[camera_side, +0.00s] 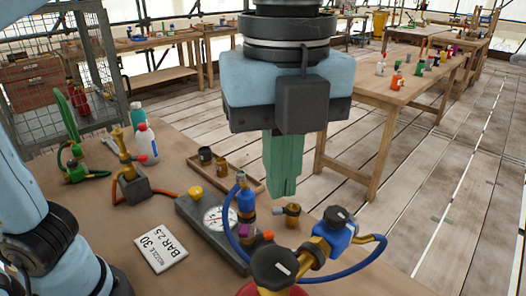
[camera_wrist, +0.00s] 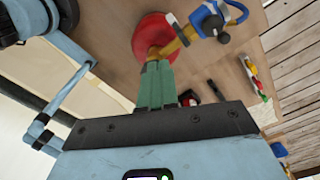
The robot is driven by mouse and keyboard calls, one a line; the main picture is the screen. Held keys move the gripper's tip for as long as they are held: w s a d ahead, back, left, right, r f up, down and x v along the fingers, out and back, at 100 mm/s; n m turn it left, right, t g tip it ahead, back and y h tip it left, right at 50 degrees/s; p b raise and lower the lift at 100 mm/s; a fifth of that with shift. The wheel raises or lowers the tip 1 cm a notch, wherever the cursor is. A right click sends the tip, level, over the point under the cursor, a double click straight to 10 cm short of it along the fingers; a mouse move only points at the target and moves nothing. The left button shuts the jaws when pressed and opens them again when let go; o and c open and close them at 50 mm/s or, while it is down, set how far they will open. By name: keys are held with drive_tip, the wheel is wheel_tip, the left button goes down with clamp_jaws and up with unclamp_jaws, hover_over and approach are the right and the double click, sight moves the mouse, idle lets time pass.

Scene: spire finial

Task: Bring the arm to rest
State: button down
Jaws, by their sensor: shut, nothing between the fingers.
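My gripper (camera_side: 282,192) hangs pointing down over the workbench, its green fingers shut together with nothing between them. In the wrist view the shut fingers (camera_wrist: 157,66) point toward a red round object (camera_wrist: 150,32) with brass and blue fittings. In the side view the fingertips are above the bench's right edge, behind the black-knobbed valve (camera_side: 273,267) and the blue regulator (camera_side: 335,230). I cannot tell the exact height of the fingertips above the bench.
A second table (camera_side: 400,90) stands behind; wooden floor (camera_side: 450,180) lies to the right.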

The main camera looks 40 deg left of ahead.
drive_tip(key=w+a+f+n+t, duration=0.3)
drive_tip(key=a+f+n, duration=0.5)
drive_tip(key=a+n, duration=0.4)
drive_tip(key=w+a+f+n+t, duration=0.4)
drive_tip(key=a+f+n, duration=0.5)
drive_tip(key=a+n, duration=0.3)
drive_tip(key=shift+a, duration=0.15)
drive_tip(key=shift+f, duration=0.1)
